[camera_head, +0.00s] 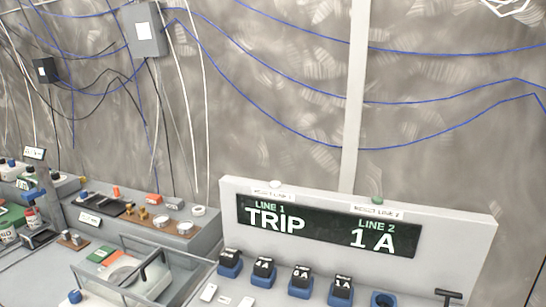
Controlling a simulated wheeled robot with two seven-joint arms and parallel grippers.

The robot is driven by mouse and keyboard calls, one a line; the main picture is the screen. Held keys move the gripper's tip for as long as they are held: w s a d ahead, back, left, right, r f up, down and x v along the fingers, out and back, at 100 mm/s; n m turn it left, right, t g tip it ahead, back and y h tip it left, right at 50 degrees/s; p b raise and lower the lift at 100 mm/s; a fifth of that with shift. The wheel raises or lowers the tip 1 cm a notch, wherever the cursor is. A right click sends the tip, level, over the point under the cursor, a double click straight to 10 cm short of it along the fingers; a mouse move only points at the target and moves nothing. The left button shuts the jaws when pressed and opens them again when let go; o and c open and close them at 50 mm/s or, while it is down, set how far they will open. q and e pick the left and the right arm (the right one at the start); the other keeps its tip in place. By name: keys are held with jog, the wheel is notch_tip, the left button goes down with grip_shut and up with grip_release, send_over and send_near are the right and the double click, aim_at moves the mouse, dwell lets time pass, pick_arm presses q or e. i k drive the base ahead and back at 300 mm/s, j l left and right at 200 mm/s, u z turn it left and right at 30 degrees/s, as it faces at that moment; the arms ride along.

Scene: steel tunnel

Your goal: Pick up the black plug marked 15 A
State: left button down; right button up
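A row of black plugs stands in blue holders along the front of a grey panel. From left to right I see a first plug (230,256) whose marking I cannot read, a second plug (264,266) that may read 4 A, a third plug (301,276) that may read 6 A, and a fourth plug (342,285) that seems to read 1 A. A blue holder (383,299) at the right end is cut off by the lower edge and seems to have no plug. I cannot make out which plug is marked 15 A. Neither gripper is in view.
The panel's display (315,228) reads LINE 1 TRIP and LINE 2 1 A. A black T-shaped handle (448,295) stands at the lower right. A wire-framed tray (130,275) and a grey bench (150,240) with small parts are at the left. Blue cables hang on the wall.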

aim_at(229, 258)
jog(key=i+l, duration=0.2)
jog(key=i, duration=0.2)
jog(key=u, duration=1.6)
